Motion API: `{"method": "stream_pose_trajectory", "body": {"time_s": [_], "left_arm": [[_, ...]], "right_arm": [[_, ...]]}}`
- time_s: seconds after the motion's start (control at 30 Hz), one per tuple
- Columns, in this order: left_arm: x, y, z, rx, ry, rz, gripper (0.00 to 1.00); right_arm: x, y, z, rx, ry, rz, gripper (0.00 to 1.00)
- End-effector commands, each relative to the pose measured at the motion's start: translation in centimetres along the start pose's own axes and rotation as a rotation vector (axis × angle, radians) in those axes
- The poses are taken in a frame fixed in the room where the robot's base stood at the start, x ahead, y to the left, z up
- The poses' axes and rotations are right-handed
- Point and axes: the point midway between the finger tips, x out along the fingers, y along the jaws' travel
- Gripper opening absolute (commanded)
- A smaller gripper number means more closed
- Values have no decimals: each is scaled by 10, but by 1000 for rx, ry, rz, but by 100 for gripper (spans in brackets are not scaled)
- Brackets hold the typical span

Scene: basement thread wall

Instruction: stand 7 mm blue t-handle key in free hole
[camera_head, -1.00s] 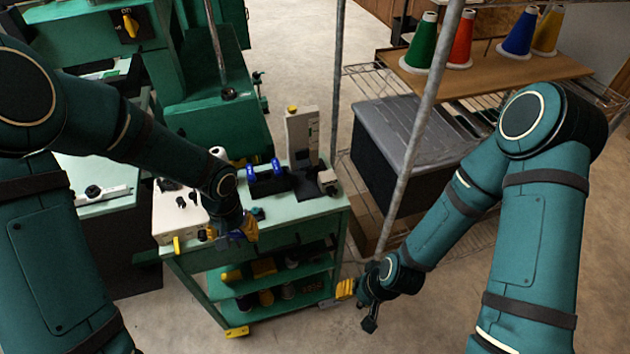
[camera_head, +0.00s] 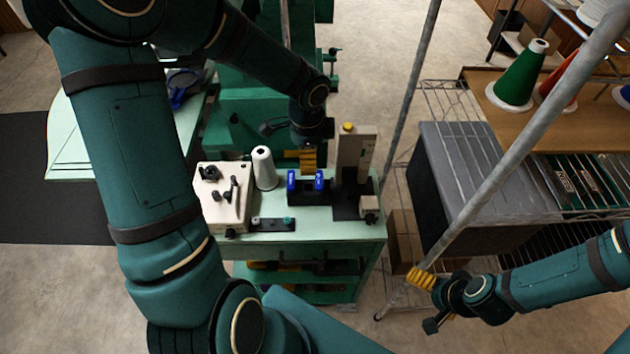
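Two upright blue pieces (camera_head: 319,182) show side by side at a black holder (camera_head: 306,195) on the green cart. I cannot tell whether either is the 7 mm T-handle key, and no size marking is readable. A cream block (camera_head: 211,207) with several black parts on its top stands at the cart's left; I cannot make out a free hole. My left gripper (camera_head: 307,160), with yellow fingers, is just behind the blue pieces; whether it touches them is unclear. My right gripper (camera_head: 420,278) is off the cart's right side, holding nothing visible. Neither finger gap is clear.
A white cone (camera_head: 264,169) stands between the cream block and the holder. A tall grey device (camera_head: 354,155) stands at the cart's right. A slanted metal post (camera_head: 530,135) crosses before the wire rack with its grey bin (camera_head: 460,170). A small dark strip (camera_head: 272,224) lies in front.

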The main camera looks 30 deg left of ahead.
Motion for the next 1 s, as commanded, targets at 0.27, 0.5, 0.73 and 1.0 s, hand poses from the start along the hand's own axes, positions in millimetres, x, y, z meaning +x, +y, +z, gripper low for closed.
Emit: {"method": "stream_pose_trajectory", "body": {"time_s": [0.27,0.5,0.73,1.0], "left_arm": [[48,0,1,10,-1,4,28],[66,0,1,9,-1,1,28],[96,0,1,8,-1,3,28],[98,0,0,8,1,0,28]], "right_arm": [[12,5,6,-3,-11,-1,100],[15,6,8,-4,-15,-1,100],[23,9,11,-6,-22,-2,100],[22,9,12,-7,-24,-2,100]]}}
